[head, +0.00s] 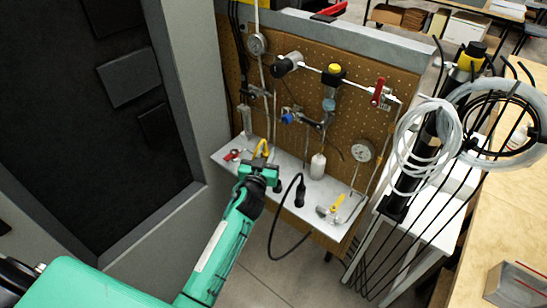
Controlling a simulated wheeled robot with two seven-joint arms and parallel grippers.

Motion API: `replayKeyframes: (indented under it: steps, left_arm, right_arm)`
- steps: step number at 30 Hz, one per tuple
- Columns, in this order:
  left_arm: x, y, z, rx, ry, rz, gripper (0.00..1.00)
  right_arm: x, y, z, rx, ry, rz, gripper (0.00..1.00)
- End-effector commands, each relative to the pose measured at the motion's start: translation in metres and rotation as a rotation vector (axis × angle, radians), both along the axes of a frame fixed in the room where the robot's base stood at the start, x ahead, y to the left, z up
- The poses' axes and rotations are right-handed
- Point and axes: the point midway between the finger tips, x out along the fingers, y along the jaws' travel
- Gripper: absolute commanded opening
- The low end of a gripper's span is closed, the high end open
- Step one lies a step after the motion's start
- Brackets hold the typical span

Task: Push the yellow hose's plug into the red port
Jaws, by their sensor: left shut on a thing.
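The yellow hose (262,147) shows as a short arch just behind my left gripper, over the left part of the grey shelf. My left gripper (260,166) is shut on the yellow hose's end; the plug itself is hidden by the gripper. A small red part (232,155), which may be the red port, lies at the shelf's left end, left of the gripper and apart from it. It is too small to make out an opening. My right gripper is not in view.
A black cable (274,238) loops off the shelf's front, with a dark plug (300,191) at the edge. A yellow-handled tool (337,203) lies farther right on the shelf (285,165). The pegboard (345,130) behind carries pipes, valves and gauges. A dark cabinet (130,77) stands left.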

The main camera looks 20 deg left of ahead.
Motion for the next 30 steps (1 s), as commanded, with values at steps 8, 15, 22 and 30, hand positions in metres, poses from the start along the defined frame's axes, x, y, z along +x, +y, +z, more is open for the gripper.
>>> replayKeyframes:
  steps: [8,15,22,30]
  left_arm:
    - [0.011,0.032,0.011,0.000,0.000,0.001,0.01]
    - [0.021,0.059,0.009,0.001,0.000,0.000,0.01]
    - [0.030,0.084,0.004,0.001,-0.001,0.000,0.01]
    - [0.041,0.113,-0.008,0.002,0.000,0.000,0.01]
  right_arm:
    - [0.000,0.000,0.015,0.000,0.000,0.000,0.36]
    - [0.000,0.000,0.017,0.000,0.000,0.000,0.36]
    - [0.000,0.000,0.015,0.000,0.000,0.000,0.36]
    - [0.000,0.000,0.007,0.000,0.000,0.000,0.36]
